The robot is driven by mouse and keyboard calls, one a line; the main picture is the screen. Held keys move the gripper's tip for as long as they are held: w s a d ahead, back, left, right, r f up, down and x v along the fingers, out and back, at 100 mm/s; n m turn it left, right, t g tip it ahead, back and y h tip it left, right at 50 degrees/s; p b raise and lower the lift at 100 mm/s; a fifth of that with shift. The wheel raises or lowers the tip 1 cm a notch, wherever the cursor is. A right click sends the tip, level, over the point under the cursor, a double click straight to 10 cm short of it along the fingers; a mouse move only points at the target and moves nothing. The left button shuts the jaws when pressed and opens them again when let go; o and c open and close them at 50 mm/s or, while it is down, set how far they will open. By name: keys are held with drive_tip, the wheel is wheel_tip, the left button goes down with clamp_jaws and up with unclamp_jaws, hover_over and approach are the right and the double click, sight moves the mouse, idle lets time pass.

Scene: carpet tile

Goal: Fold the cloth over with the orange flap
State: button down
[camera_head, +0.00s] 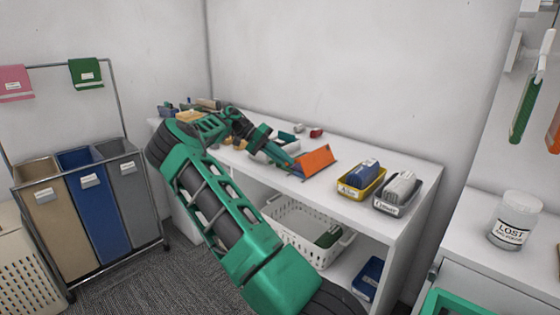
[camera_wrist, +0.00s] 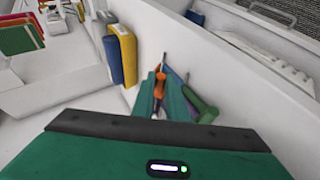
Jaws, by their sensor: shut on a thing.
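An orange flap (camera_head: 315,160) stands tilted on the white table, at the front edge right of my gripper in the head view. I cannot make out a cloth by it. My gripper (camera_head: 262,140) is low over the table, left of the flap. In the wrist view my gripper (camera_wrist: 165,104) has its green fingers close together around a slim orange-handled tool (camera_wrist: 159,84), which seems to be held. A purple tool and a green-handled tool (camera_wrist: 199,103) lie right beside the fingers, by a white wall. The fingertips are partly hidden by the tools.
A yellow tray (camera_head: 362,190) and a grey tray stand at the table's right end. Blue and yellow upright items (camera_wrist: 124,55) are close left of the fingers. A white basket (camera_head: 300,235) sits on the shelf below. Pink and green cloths (camera_head: 86,72) hang on a rail.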

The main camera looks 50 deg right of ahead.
drive_tip(key=shift+w+a+f, duration=0.1)
drive_tip(key=shift+w+f, duration=0.25)
drive_tip(key=shift+f, duration=0.05)
drive_tip(key=c, duration=2)
unclamp_jaws()
drive_tip(key=shift+o, duration=1.2)
drive_tip(key=shift+w+f, duration=0.3)
drive_tip(key=shift+w, duration=0.15)
drive_tip(key=shift+s+r, duration=0.15)
drive_tip(key=shift+s, duration=0.05)
drive_tip(key=shift+r, duration=0.1)
